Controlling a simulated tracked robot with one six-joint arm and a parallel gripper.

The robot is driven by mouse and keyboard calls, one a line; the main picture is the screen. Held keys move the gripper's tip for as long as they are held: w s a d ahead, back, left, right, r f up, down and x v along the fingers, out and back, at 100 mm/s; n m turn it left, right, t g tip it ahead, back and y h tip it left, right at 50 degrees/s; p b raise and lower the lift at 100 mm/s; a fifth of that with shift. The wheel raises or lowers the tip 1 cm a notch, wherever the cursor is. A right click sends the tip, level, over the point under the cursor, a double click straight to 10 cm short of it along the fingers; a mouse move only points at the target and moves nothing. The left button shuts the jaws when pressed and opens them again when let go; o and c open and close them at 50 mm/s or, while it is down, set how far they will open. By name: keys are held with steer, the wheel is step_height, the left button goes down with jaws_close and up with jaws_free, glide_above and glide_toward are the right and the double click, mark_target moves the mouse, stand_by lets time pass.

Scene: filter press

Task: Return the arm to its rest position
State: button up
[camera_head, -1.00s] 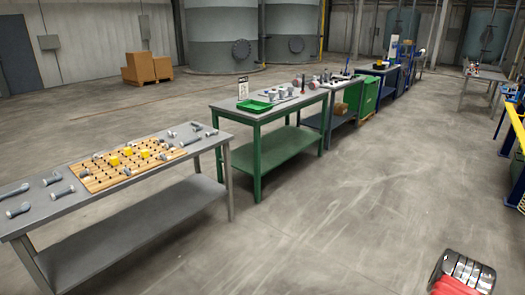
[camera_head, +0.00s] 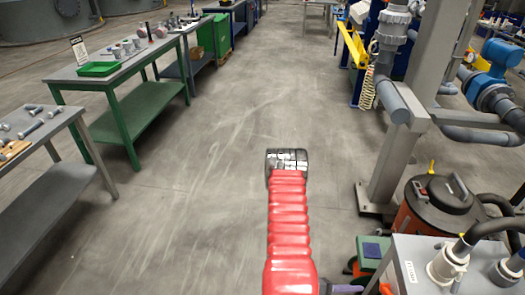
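My arm, in a red ribbed sleeve, reaches forward from the bottom middle of the head view. A dark, blocky part with pale shiny strips (camera_head: 287,160) shows at its far end, above the bare floor. I cannot make out separate gripper fingers there, so whether my gripper is open or shut does not show. Nothing held can be seen. The arm end is apart from the benches on both sides.
A green bench (camera_head: 115,82) with a green tray (camera_head: 98,69) and a grey bench (camera_head: 45,200) stand left. A grey post (camera_head: 397,165) with pipes, an orange-black vacuum (camera_head: 437,205) and a grey table (camera_head: 420,262) stand right. The middle floor is clear.

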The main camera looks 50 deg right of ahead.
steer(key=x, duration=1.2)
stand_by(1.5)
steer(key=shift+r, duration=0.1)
